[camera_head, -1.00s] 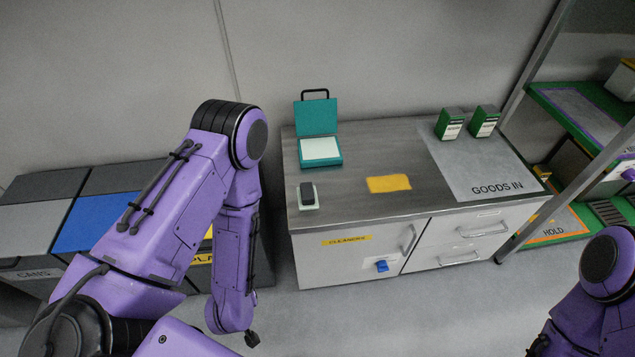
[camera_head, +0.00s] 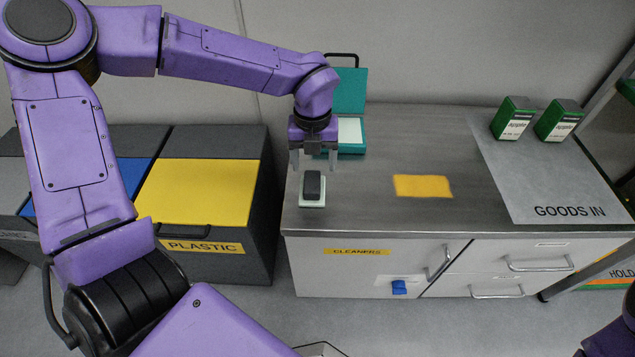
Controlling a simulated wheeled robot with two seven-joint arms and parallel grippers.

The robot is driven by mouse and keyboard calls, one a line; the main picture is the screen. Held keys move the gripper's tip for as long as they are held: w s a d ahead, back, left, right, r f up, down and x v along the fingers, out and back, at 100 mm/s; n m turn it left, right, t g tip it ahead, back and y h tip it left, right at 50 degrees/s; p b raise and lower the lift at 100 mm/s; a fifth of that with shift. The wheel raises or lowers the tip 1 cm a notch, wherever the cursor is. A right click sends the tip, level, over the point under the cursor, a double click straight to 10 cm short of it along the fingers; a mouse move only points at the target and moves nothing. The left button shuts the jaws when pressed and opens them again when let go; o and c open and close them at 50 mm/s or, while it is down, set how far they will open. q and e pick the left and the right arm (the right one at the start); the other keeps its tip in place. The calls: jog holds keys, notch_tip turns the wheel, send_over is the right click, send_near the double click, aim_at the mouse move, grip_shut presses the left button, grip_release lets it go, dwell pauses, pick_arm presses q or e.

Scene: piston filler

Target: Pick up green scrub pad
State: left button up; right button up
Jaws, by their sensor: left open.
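A small dark block on a pale green base (camera_head: 312,188) lies near the left front of the grey counter (camera_head: 375,215). I cannot tell for sure whether it is the green scrub pad; no plainly green pad shows. My left gripper (camera_head: 313,160) points down, open and empty, its fingers spread left and right just above and behind the block in the picture. Whether the fingers touch anything cannot be told. My right gripper is out of view; only a bit of purple arm shows at the lower right.
An open teal case (camera_head: 347,92) stands behind my left gripper. A yellow cloth (camera_head: 423,186) lies mid-counter. Two green and white boxes (camera_head: 513,118) (camera_head: 558,120) stand on the GOODS IN mat (camera_head: 545,185). A yellow-lidded PLASTIC bin (camera_head: 200,190) is at left.

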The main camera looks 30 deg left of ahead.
aim_at(312, 181)
pick_arm(q)
jog(key=shift+s+f, duration=0.4)
notch_tip(312, 181, down, 5)
jog(key=shift+f+b, duration=0.1)
jog(key=shift+b, duration=0.5)
jog(key=shift+f, duration=0.4)
jog(key=c, duration=0.8)
notch_tip(312, 181, up, 18)
jog(key=p, duration=0.3)
jog(key=shift+r+p, duration=0.1)
jog(key=shift+p, duration=0.25)
